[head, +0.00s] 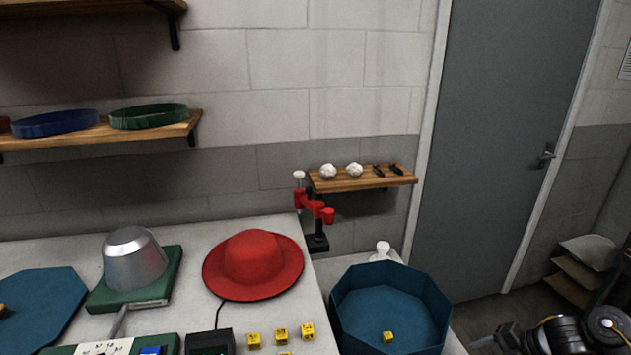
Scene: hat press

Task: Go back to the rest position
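A red brimmed hat (253,265) lies on the worktop, crown up. To its left, a metal hat form (134,260) stands on a green base (166,279) with a lever at its front. Part of my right arm (572,337) shows at the bottom right corner, away from the worktop. The dark end of this arm (508,339) is cut by the lower edge, and its fingers cannot be made out. My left gripper is out of view.
A blue octagonal bin (388,291) holding a yellow cube (388,337) stands right of the worktop (208,237). Several yellow cubes (281,336) lie at the front. A red clamp-like tool (313,209) stands behind. A wall shelf (361,180) and grey door (505,130) are beyond.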

